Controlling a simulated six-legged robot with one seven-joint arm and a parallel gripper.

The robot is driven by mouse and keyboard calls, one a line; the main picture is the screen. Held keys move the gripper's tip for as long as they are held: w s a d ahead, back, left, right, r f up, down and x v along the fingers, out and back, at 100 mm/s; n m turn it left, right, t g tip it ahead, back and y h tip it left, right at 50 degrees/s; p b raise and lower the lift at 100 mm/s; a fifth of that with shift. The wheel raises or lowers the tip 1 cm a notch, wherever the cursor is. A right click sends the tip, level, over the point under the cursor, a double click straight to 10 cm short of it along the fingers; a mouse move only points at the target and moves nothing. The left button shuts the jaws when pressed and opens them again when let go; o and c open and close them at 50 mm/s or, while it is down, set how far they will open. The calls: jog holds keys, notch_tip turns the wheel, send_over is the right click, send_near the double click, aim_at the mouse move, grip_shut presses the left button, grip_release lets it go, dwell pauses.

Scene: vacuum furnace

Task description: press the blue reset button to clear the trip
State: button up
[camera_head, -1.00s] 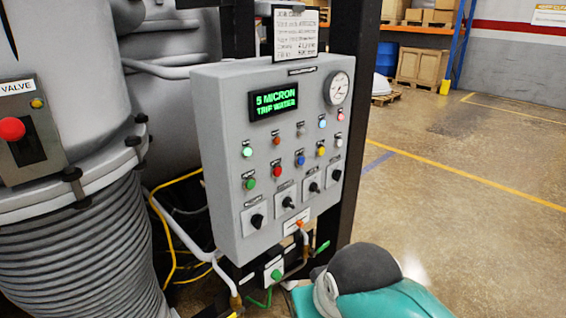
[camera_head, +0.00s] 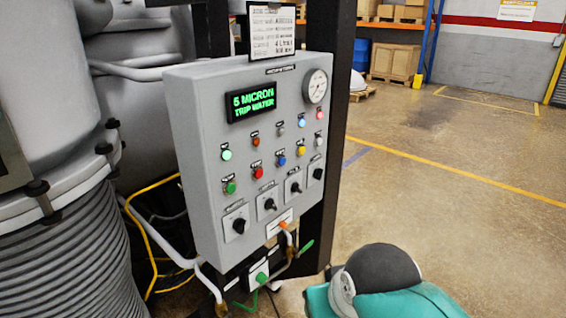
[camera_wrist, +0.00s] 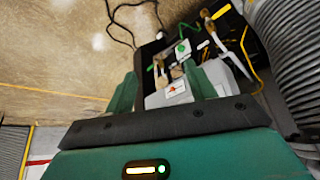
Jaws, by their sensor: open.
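The grey control panel (camera_head: 196,130) stands upright left of centre in the head view. Its green display (camera_head: 252,101) reads "5 MICRON TRIP WATER". The small round blue button (camera_head: 282,160) is in the lower button row, between a red button (camera_head: 258,173) and a yellow one (camera_head: 301,151). My gripper (camera_wrist: 163,82) shows in the wrist view with its two teal fingers apart and nothing held between them. Part of the grey panel (camera_wrist: 156,101) appears beyond the fingers. The blue button cannot be made out in the wrist view, and the fingers do not show in the head view.
A ribbed grey bellows (camera_head: 70,265) and vessel stand to the left. Yellow cable (camera_head: 147,235) and pipes run below the panel. A green-handled valve (camera_head: 306,248) sticks out under it. The floor (camera_head: 440,190) to the right is open, with pallets and boxes far behind.

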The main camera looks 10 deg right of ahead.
grip_shut()
dwell(1.8)
